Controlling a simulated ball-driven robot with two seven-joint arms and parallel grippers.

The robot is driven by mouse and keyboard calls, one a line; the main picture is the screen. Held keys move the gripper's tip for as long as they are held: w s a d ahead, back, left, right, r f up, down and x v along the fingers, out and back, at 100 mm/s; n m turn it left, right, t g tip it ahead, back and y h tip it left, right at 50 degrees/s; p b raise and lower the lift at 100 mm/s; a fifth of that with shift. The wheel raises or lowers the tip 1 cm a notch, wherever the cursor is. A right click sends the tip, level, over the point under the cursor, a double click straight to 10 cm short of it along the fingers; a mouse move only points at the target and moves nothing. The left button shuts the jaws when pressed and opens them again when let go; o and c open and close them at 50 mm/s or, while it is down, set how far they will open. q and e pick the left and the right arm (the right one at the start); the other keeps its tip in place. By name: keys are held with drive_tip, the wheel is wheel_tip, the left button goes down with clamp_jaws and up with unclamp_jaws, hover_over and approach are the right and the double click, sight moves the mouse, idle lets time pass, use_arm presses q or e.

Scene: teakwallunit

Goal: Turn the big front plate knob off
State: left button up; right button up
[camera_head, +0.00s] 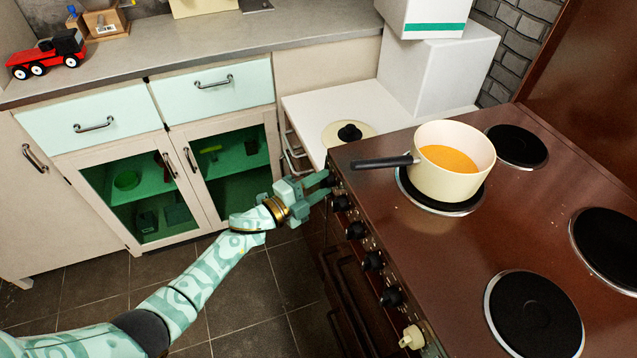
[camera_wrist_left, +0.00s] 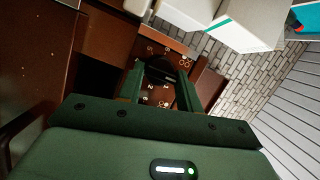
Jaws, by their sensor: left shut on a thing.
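A brown stove (camera_head: 450,258) has a row of black knobs along its front edge, such as the one at the middle (camera_head: 355,230), and a cream knob (camera_head: 412,337) at the near end. My left gripper (camera_head: 323,186) is at the far end of the row, shut on the far-end black knob. In the left wrist view that knob (camera_wrist_left: 159,72) sits between the two green fingers, with printed marks around it. The fingers partly hide the knob in the head view. My right gripper is not in view.
A cream pot (camera_head: 455,183) with orange contents stands on a front plate, its black handle (camera_head: 385,161) reaching past the stove's front edge above the knobs. The other plates, such as the near one (camera_head: 533,312), are bare. A lid (camera_head: 348,134) lies on the white counter.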

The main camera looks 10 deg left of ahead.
use_arm(q)
drive_tip(key=shift+s+f, duration=0.15)
drive_tip(key=shift+f, duration=0.2)
drive_tip(key=o, duration=0.7)
drive_tip(key=shift+o, duration=1.1)
drive_tip(key=shift+r, duration=0.15)
drive_tip(key=shift+s+a, duration=0.2)
drive_tip(key=shift+a, duration=0.05)
drive_tip(key=p+v, duration=0.3)
drive_tip(key=v, duration=1.2)
drive_tip(key=shift+s+a, duration=0.15)
drive_tip(key=shift+s, duration=0.1)
